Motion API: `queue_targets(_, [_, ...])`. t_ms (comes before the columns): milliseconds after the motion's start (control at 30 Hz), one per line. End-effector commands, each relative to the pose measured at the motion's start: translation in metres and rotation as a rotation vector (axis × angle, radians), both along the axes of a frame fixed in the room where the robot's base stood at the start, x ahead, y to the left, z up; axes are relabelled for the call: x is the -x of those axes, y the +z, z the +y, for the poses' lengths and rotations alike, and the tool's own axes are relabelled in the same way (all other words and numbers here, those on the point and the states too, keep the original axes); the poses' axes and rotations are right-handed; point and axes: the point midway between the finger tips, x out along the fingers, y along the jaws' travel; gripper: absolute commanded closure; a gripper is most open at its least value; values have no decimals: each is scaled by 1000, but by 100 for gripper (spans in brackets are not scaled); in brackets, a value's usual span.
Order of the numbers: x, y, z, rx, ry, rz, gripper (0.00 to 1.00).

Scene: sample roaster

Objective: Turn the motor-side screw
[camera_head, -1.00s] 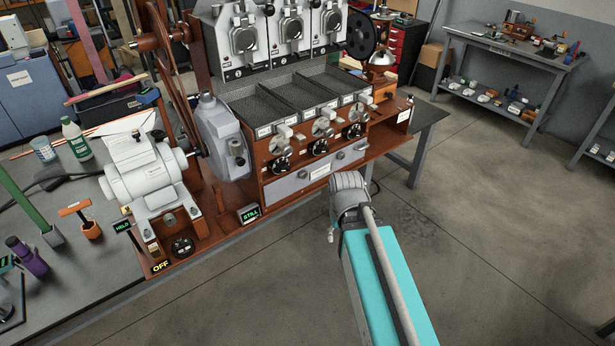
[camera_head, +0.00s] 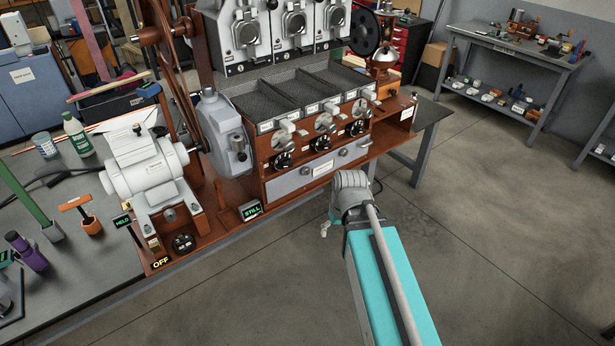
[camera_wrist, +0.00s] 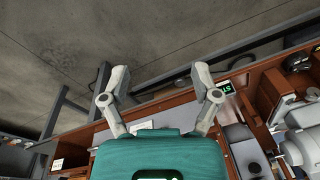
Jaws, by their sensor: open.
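The white motor (camera_head: 150,172) sits on the wooden base at the left of the roaster. Small metal parts (camera_head: 170,215) show at its front foot, but I cannot tell which is the motor-side screw. A black dial (camera_head: 183,242) is in front of the motor, beside a yellow OFF label (camera_head: 160,263). Small displays read HELD (camera_head: 122,220) and STILL (camera_head: 250,211). My gripper (camera_head: 326,229) is in front of the drawer, to the right of the motor and apart from it. In the wrist view its two fingers (camera_wrist: 160,78) are spread, with nothing between them.
The grey drawer (camera_head: 300,178) and several black knobs are on the roaster's front. A T-handled tool (camera_head: 75,203) stands in an orange holder on the grey bench. Bottles stand farther left. The floor (camera_head: 250,300) in front of the bench is clear.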

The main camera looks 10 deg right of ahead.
Motion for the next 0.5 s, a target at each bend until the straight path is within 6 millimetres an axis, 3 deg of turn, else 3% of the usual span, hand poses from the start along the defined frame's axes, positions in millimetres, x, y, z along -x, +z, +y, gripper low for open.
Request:
queue_targets(33, [-8, -14, 4, -31, 28, -26, 20])
queue_targets(200, [-35, -37, 21, -154, 148, -145, 20])
queue_targets(500, [-86, -63, 44, -333, 325, -425, 20])
